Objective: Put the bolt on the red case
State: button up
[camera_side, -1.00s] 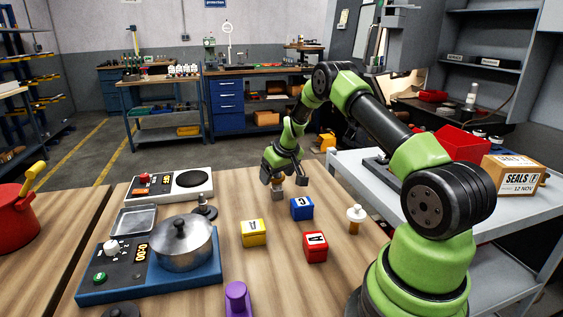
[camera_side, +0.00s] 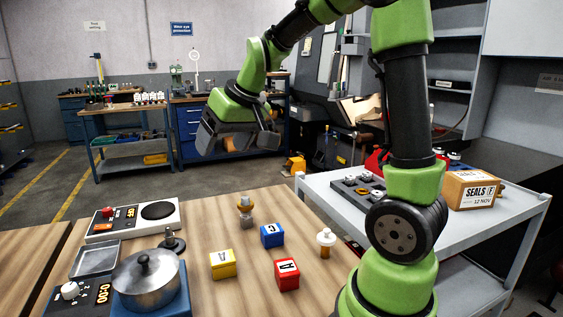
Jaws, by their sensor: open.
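A small upright piece with a tan upper part and grey lower part (camera_side: 246,210) stands behind the blue and yellow boxes. A white-topped piece with an orange-brown lower part (camera_side: 326,242) stands right of the red case. I cannot tell for sure which of these is the bolt. My gripper (camera_side: 238,143) is open, raised well above the table toward the back, apart from all these pieces.
A blue box (camera_side: 272,235) and a yellow box (camera_side: 222,265) stand near the red case. A steel pot (camera_side: 146,280), a metal tray (camera_side: 95,259) and a white hotplate (camera_side: 135,220) are at left. A grey cart (camera_side: 325,184) with a parts tray is at right.

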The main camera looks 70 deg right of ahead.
jog(key=s+a+r, duration=0.3)
jog(key=s+a, duration=0.3)
jog(key=shift+s+a+r+t+y, duration=0.15)
jog(key=shift+s+a+t+y, duration=0.15)
jog(key=shift+a+t+y, duration=0.1)
jog(key=shift+o, duration=0.2)
jog(key=s+a+y, duration=0.1)
jog(key=s+a, duration=0.4)
jog(key=s, duration=0.4)
jog(key=shift+f+y, duration=0.3)
jog(key=shift+f, duration=0.05)
jog(key=shift+s+a+f, duration=0.1)
jog(key=shift+s, duration=0.35)
